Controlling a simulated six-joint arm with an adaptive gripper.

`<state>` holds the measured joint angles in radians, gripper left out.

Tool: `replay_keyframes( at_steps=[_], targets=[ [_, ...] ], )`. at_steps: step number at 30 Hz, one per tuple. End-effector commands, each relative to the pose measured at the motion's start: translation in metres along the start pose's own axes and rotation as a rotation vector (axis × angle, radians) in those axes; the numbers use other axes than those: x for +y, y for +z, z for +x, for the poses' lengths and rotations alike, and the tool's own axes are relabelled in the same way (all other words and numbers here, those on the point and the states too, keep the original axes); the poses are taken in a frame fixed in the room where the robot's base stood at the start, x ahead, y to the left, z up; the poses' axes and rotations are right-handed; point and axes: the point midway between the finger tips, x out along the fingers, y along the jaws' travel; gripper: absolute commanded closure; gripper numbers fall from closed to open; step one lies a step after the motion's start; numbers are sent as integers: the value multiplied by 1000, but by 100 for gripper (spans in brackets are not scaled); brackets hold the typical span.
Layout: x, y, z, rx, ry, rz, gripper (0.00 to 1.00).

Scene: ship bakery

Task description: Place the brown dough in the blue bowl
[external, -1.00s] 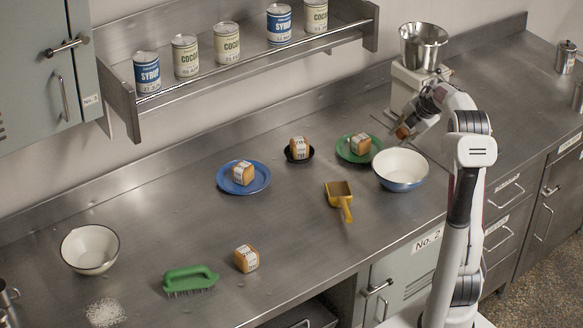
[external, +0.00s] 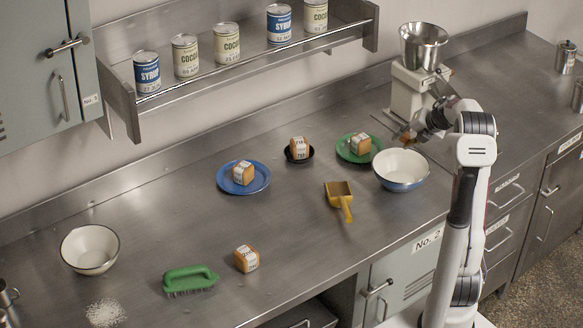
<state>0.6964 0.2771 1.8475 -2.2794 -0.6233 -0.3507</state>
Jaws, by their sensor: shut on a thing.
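The blue bowl (external: 402,186), white inside and blue outside, stands upright at the right of the counter. My gripper (external: 408,136) is just behind it, pointing left and down. It is shut on a small brown lump, which looks like the brown dough (external: 406,139). The lump is mostly hidden by the fingers and shows just above the bowl's far rim in the picture. I cannot tell its exact height or whether it is over the bowl's opening.
A green plate (external: 343,153) with a wrapped loaf is left of the bowl. A yellow scoop (external: 341,197) lies in front. A mixer or scale with a steel hopper (external: 423,46) stands behind my gripper. A blue plate (external: 260,185) and black dish (external: 309,157) also hold loaves.

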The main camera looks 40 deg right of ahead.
Motion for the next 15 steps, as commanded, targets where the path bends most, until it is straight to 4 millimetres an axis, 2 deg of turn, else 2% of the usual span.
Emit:
replay_keyframes(
  at_steps=[15],
  targets=[
    [0,0,0,-35,16,-31,93]
  ],
)
